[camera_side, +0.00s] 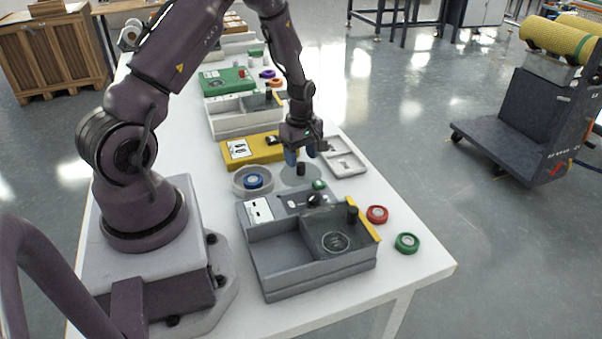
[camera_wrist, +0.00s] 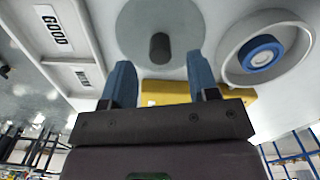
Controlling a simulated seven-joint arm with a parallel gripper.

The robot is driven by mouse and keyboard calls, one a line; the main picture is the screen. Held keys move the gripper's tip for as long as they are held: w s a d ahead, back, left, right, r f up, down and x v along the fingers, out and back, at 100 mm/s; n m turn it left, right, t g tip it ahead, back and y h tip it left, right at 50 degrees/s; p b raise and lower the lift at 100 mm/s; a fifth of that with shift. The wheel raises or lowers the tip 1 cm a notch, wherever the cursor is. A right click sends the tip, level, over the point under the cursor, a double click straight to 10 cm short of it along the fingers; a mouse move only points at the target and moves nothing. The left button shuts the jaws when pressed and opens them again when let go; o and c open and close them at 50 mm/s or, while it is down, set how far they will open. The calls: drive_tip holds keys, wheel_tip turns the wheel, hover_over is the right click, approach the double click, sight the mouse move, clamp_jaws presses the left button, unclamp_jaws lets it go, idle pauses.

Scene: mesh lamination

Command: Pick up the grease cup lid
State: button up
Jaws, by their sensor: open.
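The grease cup lid (camera_side: 287,177) is a flat, round, translucent grey disc with a dark upright knob in its middle, lying on the white table. It also shows in the wrist view (camera_wrist: 137,25), cut off by the top edge. My gripper (camera_side: 301,154) is open and empty, with its blue fingertips above the lid, close to the knob. In the wrist view my gripper (camera_wrist: 160,62) has the knob between the directions of its two fingers, with space on both sides. I cannot tell how high the tips are above the knob.
A round grey cup (camera_side: 237,184) with a blue ring in it stands left of the lid. A grey tray (camera_side: 348,162) lies to the right, a yellow case (camera_side: 229,158) behind. A grey divided box (camera_side: 280,253) stands in front, with red (camera_side: 377,214) and green (camera_side: 407,243) rolls beside it.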

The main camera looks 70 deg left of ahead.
sight(301, 164)
wheel_tip(301, 164, down, 3)
drive_tip(key=shift+f, duration=0.15)
drive_tip(key=shift+c, duration=0.4)
drive_tip(key=c, duration=0.9)
